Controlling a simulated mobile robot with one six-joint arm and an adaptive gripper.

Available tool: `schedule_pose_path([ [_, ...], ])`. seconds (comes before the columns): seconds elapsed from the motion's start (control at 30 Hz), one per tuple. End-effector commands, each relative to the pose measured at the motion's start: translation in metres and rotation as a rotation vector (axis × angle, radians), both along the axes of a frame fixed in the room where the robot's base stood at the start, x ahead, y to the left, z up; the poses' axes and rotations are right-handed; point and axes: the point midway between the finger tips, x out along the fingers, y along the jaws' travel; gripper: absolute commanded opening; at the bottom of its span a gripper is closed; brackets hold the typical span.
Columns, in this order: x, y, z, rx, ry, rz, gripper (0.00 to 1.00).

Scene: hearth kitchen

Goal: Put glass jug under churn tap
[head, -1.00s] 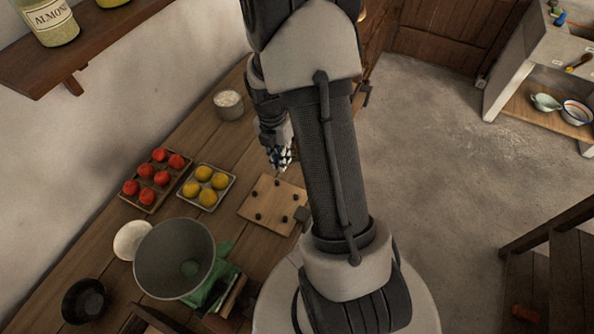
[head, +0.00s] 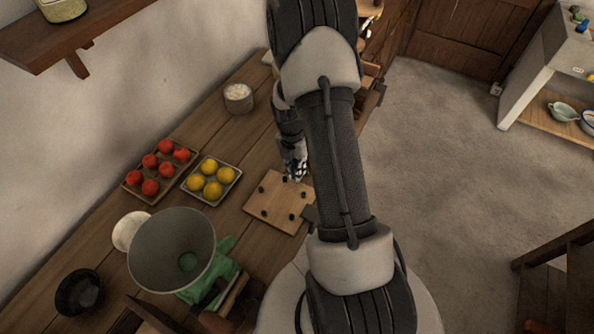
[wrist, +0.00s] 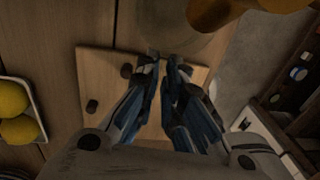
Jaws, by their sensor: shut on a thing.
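My gripper (wrist: 164,68) shows in the wrist view with its fingers close together. It is shut on what looks like the glass jug (wrist: 185,42), a faint, pale, see-through round shape just beyond the fingertips. The jug's outline is hard to make out. In the head view my gripper (head: 294,170) hangs above the far edge of a square wooden board, and the jug cannot be told there. A brownish-gold rounded thing (wrist: 225,12) is cut off at the top of the wrist view; I cannot tell whether it belongs to the churn. I cannot make out the tap.
The board (head: 270,204) has several dark pegs. Left of it are a tray of yellow fruit (head: 211,181), a tray of red fruit (head: 160,168) and a large grey vessel (head: 172,250). A white-filled cup (head: 238,98) stands farther back. Open floor (head: 450,170) lies right.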

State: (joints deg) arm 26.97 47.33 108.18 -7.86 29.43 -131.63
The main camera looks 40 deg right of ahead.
Motion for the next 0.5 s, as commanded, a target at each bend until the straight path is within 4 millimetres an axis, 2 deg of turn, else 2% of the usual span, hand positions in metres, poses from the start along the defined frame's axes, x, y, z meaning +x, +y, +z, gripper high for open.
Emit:
schedule_pose_path([
  [0.37,0.0014,-0.0004,-0.0035,-0.002,-0.004,0.000,0.00],
  [0.4,0.0012,-0.0003,-0.0034,-0.002,-0.004,0.000,0.09],
  [0.5,0.0013,-0.0002,-0.0029,-0.002,-0.004,0.000,0.16],
])
